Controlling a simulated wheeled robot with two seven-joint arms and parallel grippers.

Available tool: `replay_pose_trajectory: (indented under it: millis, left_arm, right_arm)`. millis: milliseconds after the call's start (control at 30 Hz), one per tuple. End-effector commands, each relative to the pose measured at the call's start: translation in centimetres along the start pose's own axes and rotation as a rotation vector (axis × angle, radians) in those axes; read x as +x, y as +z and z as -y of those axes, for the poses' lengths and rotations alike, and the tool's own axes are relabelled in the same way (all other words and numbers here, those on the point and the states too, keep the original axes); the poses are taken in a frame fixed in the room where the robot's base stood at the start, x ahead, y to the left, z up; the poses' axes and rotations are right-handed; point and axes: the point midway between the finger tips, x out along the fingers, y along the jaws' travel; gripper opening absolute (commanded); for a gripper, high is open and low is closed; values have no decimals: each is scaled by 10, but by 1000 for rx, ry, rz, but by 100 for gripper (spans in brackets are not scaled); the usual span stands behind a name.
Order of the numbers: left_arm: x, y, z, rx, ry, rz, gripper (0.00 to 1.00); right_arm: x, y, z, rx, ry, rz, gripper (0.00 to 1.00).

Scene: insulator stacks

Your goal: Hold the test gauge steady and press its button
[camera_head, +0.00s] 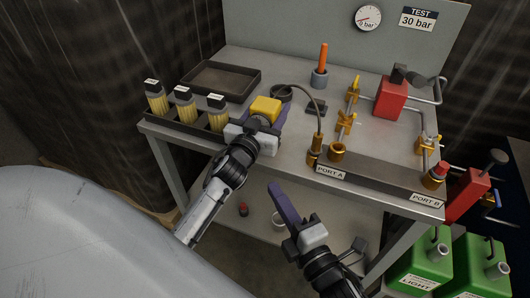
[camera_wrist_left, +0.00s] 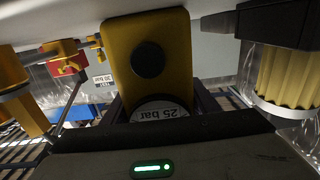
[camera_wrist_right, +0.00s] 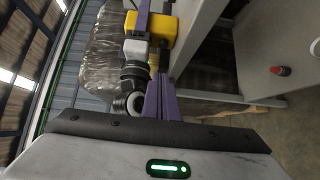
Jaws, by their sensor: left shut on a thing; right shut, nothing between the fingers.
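The yellow test gauge (camera_head: 265,107) is at the front of the bench, between the jar rack and a coiled hose. My left gripper (camera_head: 262,125) is shut on it. In the left wrist view the gauge (camera_wrist_left: 170,50) fills the upper middle, with a dark round spot (camera_wrist_left: 148,60) on its yellow face and a white label reading 25 bar (camera_wrist_left: 158,113). I cannot tell whether the dark spot is the button. My right gripper (camera_head: 284,205), with purple fingers, is shut and empty in front of the bench, apart from the gauge. It also shows in the right wrist view (camera_wrist_right: 160,98).
A rack holds several yellow-filled jars (camera_head: 185,107) left of the gauge; an empty dark tray (camera_head: 215,65) lies behind. Brass valves (camera_head: 346,122) and a red block (camera_head: 390,97) stand right. A wall dial (camera_head: 368,18) reads 0 bar beside a TEST 30 bar sign (camera_head: 418,18).

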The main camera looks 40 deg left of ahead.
Motion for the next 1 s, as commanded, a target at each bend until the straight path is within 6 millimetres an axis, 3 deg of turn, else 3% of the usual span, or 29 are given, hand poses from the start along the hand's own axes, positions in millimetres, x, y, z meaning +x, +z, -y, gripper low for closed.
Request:
replay_pose_trajectory:
  millis: [167,700,1000]
  left_arm:
    - [0,0,0,0,0,0,21]
    - [0,0,0,0,0,0,21]
    - [0,0,0,0,0,0,21]
  right_arm:
    - [14,0,-1,3,2,1,0]
    - [105,4,0,0,-1,1,0]
    - [125,25,-1,2,0,1,0]
